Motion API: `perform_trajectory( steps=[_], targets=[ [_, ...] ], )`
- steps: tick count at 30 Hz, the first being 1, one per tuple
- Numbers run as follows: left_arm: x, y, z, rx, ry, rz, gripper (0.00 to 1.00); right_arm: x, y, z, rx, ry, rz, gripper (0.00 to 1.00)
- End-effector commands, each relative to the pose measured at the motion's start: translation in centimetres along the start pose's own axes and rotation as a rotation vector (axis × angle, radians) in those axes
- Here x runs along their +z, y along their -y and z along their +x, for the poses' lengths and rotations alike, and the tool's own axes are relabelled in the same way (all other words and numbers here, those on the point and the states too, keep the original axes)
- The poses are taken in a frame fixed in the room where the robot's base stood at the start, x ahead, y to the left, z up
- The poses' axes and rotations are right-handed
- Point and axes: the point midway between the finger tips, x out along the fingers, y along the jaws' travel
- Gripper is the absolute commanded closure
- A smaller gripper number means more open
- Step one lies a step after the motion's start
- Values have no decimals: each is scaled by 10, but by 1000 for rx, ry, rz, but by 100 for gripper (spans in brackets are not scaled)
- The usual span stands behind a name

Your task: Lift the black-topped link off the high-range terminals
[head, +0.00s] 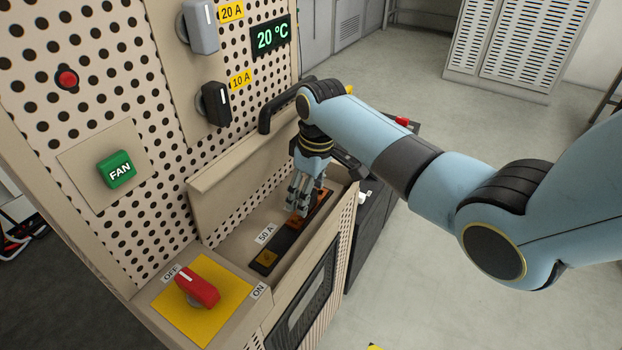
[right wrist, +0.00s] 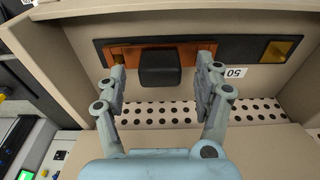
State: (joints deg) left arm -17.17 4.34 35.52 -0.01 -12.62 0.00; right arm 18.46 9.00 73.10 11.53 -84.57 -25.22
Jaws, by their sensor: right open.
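The black-topped link (right wrist: 159,69) shows in the right wrist view as a black block over a copper-coloured bar, on a black terminal strip (right wrist: 240,47) in a recessed bay. My right gripper (right wrist: 160,77) is open, with one finger on each side of the black block and visible gaps to both. Whether the fingertips reach down to the block's depth is hard to tell. In the head view my right gripper (head: 304,203) points down over the far end of the strip (head: 284,247) and hides most of the link. My left gripper is not in view.
A 50 A label (head: 266,235) lies beside the strip. The bay has beige walls around it. A red OFF/ON knob (head: 198,287) on a yellow plate is at the near end. Grey (head: 201,27) and black (head: 215,103) switches and a green FAN button (head: 116,169) are on the perforated panel.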

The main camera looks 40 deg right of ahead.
Motion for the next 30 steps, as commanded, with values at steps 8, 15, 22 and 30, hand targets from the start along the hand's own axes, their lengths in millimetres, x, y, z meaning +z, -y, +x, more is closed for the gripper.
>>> perform_trajectory(
  steps=[8, 15, 22, 30],
  targets=[
    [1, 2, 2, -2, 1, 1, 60, 0, 0, 11, 1, 0, -1, 31],
    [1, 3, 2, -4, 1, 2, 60, 0, 0, 10, 1, 0, 0, 43],
    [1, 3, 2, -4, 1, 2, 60, 0, 0, 10, 0, 0, 0, 73],
    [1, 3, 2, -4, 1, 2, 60, 0, 0, 10, 0, 0, 0, 100]
  ],
)
